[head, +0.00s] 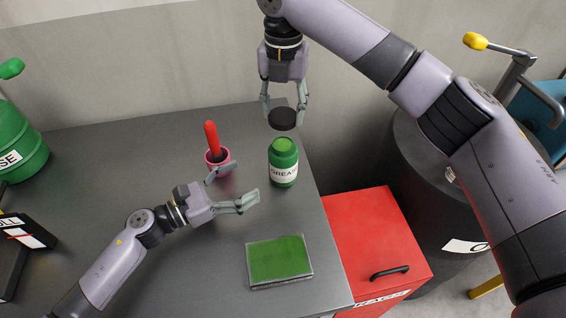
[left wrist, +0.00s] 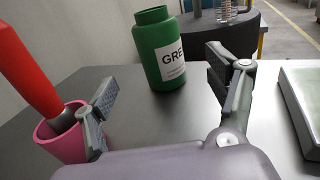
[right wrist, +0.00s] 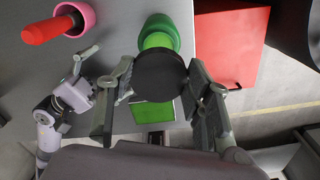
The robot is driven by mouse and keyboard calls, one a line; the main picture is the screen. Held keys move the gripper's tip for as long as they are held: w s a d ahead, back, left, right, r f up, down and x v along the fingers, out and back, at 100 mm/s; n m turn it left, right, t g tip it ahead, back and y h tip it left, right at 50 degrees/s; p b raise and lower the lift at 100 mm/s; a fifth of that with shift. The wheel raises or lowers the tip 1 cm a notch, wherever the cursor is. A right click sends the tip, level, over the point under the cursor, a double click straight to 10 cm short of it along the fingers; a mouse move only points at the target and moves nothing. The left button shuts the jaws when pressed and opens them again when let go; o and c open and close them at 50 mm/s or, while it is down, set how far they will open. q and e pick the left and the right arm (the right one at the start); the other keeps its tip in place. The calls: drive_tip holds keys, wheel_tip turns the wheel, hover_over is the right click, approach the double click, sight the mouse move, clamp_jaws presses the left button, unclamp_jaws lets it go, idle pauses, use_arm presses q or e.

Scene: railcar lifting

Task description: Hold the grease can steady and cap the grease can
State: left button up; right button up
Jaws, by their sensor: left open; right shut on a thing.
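The green grease can (head: 283,172) stands upright and open on the grey table near its right edge; it also shows in the left wrist view (left wrist: 165,55) with its GREASE label. My right gripper (head: 284,103) is shut on the black cap (head: 282,118) and holds it above the can, apart from it. In the right wrist view the cap (right wrist: 160,77) hides part of the can (right wrist: 158,35). My left gripper (head: 233,186) is open and empty, to the left of the can, with its fingers pointing toward it but not touching.
A pink cup (head: 218,168) with a red-handled tool stands close by my left gripper. A green pad (head: 279,262) lies at the table's front right. A red cabinet (head: 375,235) and a dark drum (head: 440,165) stand right of the table. A green container (head: 18,145) is at far left.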

use_arm(q)
drive_tip(key=shift+w+d, duration=0.3)
drive_tip(key=shift+w, duration=0.05)
use_arm(e)
drive_tip(key=shift+w+f, duration=0.1)
drive_tip(key=shift+w, duration=0.05)
use_arm(q)
drive_tip(key=x, duration=1.1)
drive_tip(key=shift+d, duration=0.1)
drive_tip(key=shift+f, duration=0.1)
drive_tip(key=shift+c, duration=0.6)
drive_tip(key=c, duration=1.7)
use_arm(e)
hover_over(283, 142)
drive_tip(key=shift+f, duration=2.5)
drive_tip(key=shift+f, duration=0.9)
drive_tip(key=shift+f, duration=0.5)
use_arm(q)
clamp_jaws()
